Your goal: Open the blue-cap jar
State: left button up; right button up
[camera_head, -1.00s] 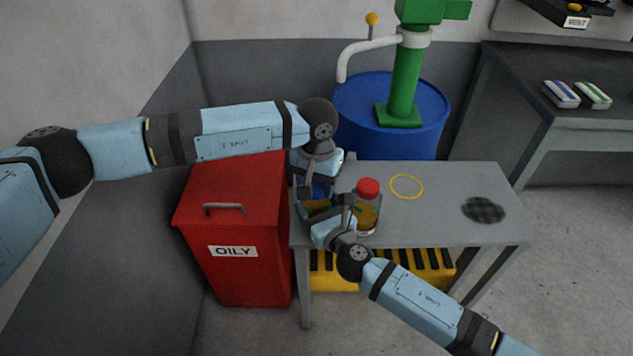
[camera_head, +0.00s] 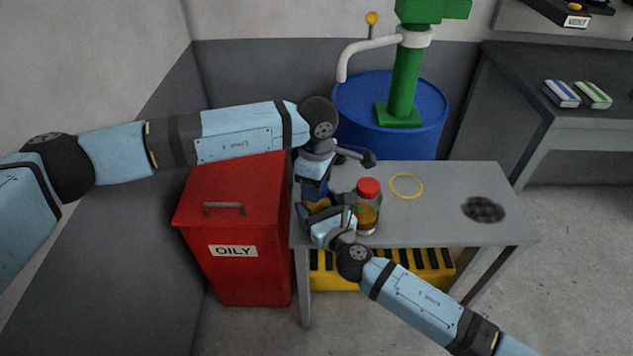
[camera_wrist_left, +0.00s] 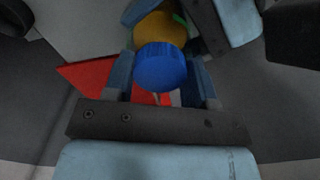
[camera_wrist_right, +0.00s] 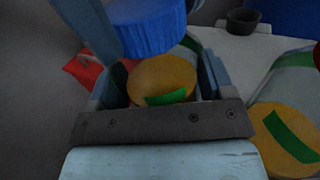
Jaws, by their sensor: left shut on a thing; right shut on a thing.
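The blue cap (camera_wrist_left: 160,68) sits between the two fingers of my left gripper (camera_head: 316,192), which is shut on it from above. The jar's amber body (camera_wrist_right: 160,80), with a green label, is held between the fingers of my right gripper (camera_head: 324,214), lower down. The cap also shows above the jar in the right wrist view (camera_wrist_right: 148,32). In the head view the jar (camera_head: 317,206) is mostly hidden by my grippers. I cannot tell whether the cap is still seated on the jar.
A red-cap jar (camera_head: 367,208) stands close to the right of my grippers on the grey table (camera_head: 440,180). A yellow ring mark (camera_head: 406,186) and a dark patch (camera_head: 484,210) lie further right. A red bin (camera_head: 235,190) stands left, a blue drum (camera_head: 385,145) behind.

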pick_arm(q)
jog(key=n, duration=0.6)
jog(key=shift+n, duration=0.4)
jog(key=n, duration=1.2)
jog(key=shift+n, duration=0.4)
jog(key=n, duration=0.5)
jog(key=shift+r, duration=0.25)
jog(key=shift+r, duration=0.9)
jog(key=shift+r, duration=0.1)
